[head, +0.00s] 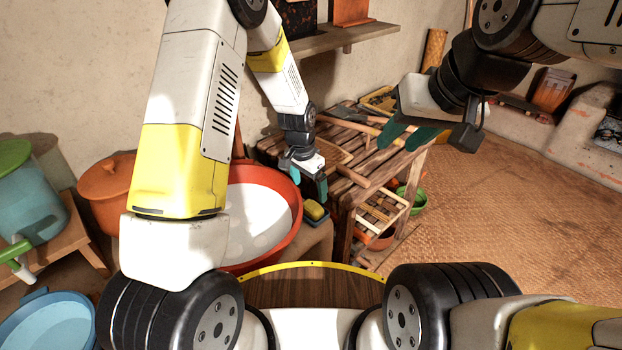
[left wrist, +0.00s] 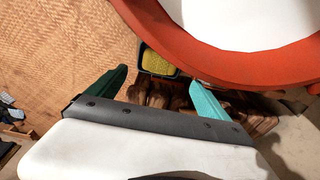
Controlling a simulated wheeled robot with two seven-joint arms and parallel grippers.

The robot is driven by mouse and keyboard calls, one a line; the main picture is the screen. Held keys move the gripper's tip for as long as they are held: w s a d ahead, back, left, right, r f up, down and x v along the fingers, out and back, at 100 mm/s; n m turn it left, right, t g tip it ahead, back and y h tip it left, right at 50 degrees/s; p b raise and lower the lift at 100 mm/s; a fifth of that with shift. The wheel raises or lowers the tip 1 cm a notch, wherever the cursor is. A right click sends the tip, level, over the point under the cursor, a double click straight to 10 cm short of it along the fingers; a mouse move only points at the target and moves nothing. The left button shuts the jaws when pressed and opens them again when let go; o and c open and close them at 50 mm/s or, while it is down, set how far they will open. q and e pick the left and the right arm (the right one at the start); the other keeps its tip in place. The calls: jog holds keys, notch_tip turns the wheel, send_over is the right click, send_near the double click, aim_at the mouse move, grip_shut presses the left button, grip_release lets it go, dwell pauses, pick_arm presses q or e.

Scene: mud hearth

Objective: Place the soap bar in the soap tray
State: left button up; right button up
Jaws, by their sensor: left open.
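My left gripper (head: 305,183) is open and empty beside the red basin, pointing down near a yellow block (head: 314,210). The block also shows between the open fingers (left wrist: 158,76) in the left wrist view (left wrist: 158,62), just beyond the fingertips and apart from them. It sits in a small dark tray (head: 317,226) by the basin's rim; I cannot tell whether it is the soap bar or a sponge. No other clear soap bar shows. My right gripper (head: 398,145) is open and empty above the wooden table.
The red basin (head: 290,222) with white inside stands left of the tray. A slatted wooden table (head: 345,185) with tools stands behind, with a slatted rack (head: 382,213) below. An orange pot (head: 103,182) and blue tub (head: 45,325) are at left. The woven floor mat (head: 500,220) is clear.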

pick_arm(q)
jog(key=s+a+r+n+t, duration=0.15)
jog(key=s+a+r, duration=0.25)
jog(key=r, duration=0.7)
jog(key=s+a+r+n+t, duration=0.1)
jog(key=s+a+r+n, duration=0.15)
jog(key=r, duration=0.85)
jog(key=s+a+r+n, duration=0.1)
jog(key=s+a+r, duration=0.1)
jog(key=s, duration=0.4)
jog(key=s+a+r+n+t, duration=0.1)
jog(key=s+a+r+n, duration=0.1)
jog(key=s+r, duration=0.2)
jog(key=s+a+r+n+t+h, duration=0.1)
jog(key=s+a+r, duration=0.1)
jog(key=s, duration=0.5)
jog(key=shift+v, duration=0.9)
jog(key=shift+w+a+t, duration=0.1)
jog(key=shift+a+t, duration=0.1)
jog(key=shift+t, duration=0.05)
